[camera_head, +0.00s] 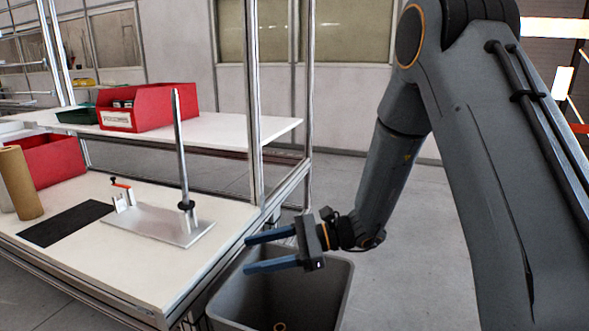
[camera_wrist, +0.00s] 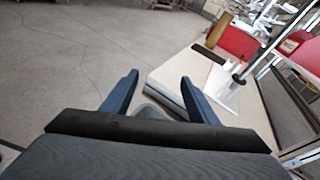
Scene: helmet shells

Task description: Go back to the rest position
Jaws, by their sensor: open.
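My gripper (camera_head: 271,250) is open, with nothing between its two blue fingers. In the head view it is over the grey bin (camera_head: 283,293), at the right edge of the white workbench (camera_head: 135,262). The fingers point left toward the bench. In the wrist view my gripper (camera_wrist: 160,92) shows both fingers spread apart, with the floor and the bench corner beyond them. My arm rises up and to the right from the gripper. No helmet shell shows in either view.
A metal stand (camera_head: 160,222) with an upright rod, a black mat (camera_head: 66,222) and a brown cylinder (camera_head: 20,182) are on the bench. Red bins (camera_head: 150,108) sit on the shelf behind. A metal post (camera_head: 253,100) rises near the gripper. Open floor (camera_head: 408,270) lies right of the bin.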

